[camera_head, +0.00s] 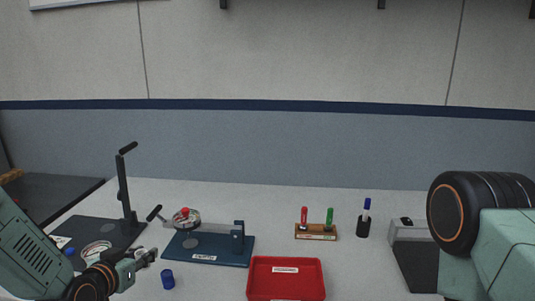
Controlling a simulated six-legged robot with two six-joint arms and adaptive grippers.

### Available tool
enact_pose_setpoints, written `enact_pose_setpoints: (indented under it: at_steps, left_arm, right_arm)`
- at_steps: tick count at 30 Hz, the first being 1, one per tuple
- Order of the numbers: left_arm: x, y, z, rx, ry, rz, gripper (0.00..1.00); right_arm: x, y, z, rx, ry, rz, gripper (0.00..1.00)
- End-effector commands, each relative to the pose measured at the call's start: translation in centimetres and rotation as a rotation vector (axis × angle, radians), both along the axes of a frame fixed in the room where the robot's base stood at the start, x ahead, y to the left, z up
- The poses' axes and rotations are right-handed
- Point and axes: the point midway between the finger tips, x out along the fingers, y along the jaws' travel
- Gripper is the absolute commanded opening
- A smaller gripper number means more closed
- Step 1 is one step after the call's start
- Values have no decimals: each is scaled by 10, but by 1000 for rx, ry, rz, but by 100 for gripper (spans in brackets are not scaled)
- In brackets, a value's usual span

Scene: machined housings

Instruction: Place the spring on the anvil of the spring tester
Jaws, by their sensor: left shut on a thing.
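The device at left, with a dark base (122,233), an upright column, a lever and a round white dial (95,250), looks like the spring tester. My arm covers part of it, and I cannot make out its anvil. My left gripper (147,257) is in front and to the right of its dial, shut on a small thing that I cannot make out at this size. A short blue cylinder (168,280) stands on the table just below the gripper in the picture; I cannot tell whether it is a spring. My right gripper is not in view; only my right arm shows.
A red tray (287,297), a wooden block (316,236) with red and green pieces, a pen holder (363,227) and a grey device (415,262) stand farther right.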

Motion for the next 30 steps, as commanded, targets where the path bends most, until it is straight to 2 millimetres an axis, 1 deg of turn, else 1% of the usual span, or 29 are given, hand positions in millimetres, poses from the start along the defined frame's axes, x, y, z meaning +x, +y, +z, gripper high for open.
enact_pose_setpoints:
  at_steps: [1,3,5,9,15,21,24,26,30]
  left_arm:
    - [-9,-10,-7,-3,3,-56,0]
    - [-20,-25,-15,-5,3,-141,0]
    - [-31,-37,-20,-5,2,-211,0]
    - [-59,-63,-32,-7,0,-375,0]
    - [-103,-93,-44,-7,-3,-598,0]
    - [-144,-118,-51,-5,-6,-794,0]
    - [-160,-128,-52,-4,-7,-865,0]
    - [-167,-132,-51,-3,-9,-894,0]
    - [-165,-132,-48,-4,-5,-874,0]
  right_arm:
    - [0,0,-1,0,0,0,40]
    - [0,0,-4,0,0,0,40]
    - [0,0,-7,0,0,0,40]
    - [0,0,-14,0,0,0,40]
    - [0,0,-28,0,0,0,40]
    - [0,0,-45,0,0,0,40]
    - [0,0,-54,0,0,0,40]
    - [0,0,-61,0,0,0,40]
    - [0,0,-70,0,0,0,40]
